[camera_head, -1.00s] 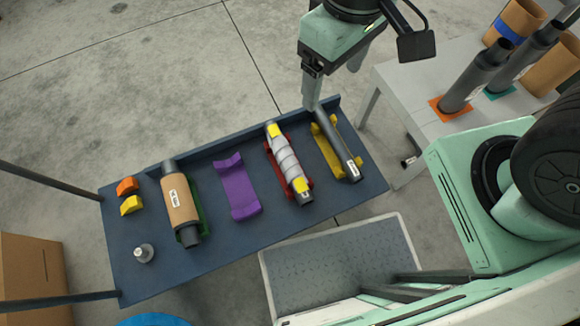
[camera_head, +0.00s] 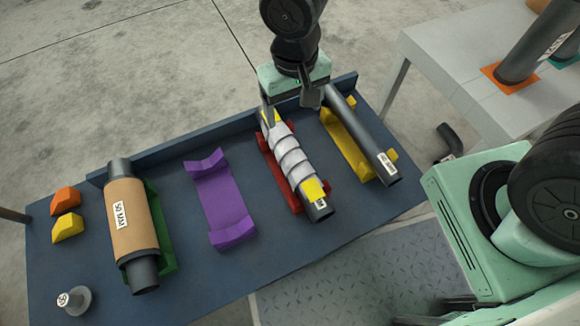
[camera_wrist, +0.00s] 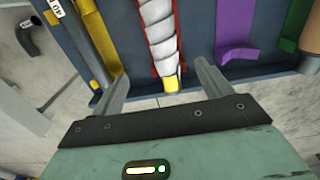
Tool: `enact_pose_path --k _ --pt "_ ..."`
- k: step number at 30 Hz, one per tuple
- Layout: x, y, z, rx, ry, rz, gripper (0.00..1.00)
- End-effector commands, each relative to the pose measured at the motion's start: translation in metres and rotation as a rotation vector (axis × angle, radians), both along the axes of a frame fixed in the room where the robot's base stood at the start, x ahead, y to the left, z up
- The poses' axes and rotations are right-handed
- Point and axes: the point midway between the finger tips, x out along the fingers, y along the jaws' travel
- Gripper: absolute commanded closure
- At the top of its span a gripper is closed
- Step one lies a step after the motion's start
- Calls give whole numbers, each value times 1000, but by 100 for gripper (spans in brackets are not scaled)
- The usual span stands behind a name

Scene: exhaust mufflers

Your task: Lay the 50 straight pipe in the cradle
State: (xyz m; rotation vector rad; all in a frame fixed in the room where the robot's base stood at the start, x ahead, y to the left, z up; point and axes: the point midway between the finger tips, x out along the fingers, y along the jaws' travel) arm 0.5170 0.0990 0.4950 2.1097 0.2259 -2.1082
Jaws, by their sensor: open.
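My gripper (camera_head: 289,106) is open and empty over the far end of a spiral-wrapped pipe (camera_head: 290,155) in a red cradle (camera_head: 273,164). In the wrist view, that pipe's yellow end (camera_wrist: 172,84) appears between my fingers (camera_wrist: 160,88); their height above it is unclear. A plain grey pipe (camera_head: 358,128) with a small label lies along a yellow cradle (camera_head: 350,152). A purple cradle (camera_head: 222,203) is empty. Upright grey pipes, including one with a label (camera_head: 535,50), stand on the side table. I cannot tell surely which label marks the 50 straight pipe.
A brown-wrapped muffler (camera_head: 130,222), its label apparently starting with 50, lies in a green cradle (camera_head: 163,240) on the blue bench (camera_head: 90,270). Orange (camera_head: 65,200) and yellow (camera_head: 68,230) blocks and a small metal part (camera_head: 75,299) are at left. A bent pipe (camera_head: 448,140) lies beyond the bench.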

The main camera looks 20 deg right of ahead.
Motion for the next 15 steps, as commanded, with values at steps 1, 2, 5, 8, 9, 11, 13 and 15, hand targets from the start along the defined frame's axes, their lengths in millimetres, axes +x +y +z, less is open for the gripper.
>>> enact_pose_path --k 1,2,5,8,9,11,13,15 --pt "1 0 -13 0 2 -6 22" --pt "2 0 -16 0 2 -8 22" --pt "3 1 -25 0 2 -13 22" --pt "3 1 -42 -1 3 -14 22" --pt "2 1 -50 -1 3 -13 22" --pt "3 1 -63 -2 3 -14 22" --pt "3 1 -79 -1 3 -13 22" --pt "3 1 -93 -2 3 -13 22"
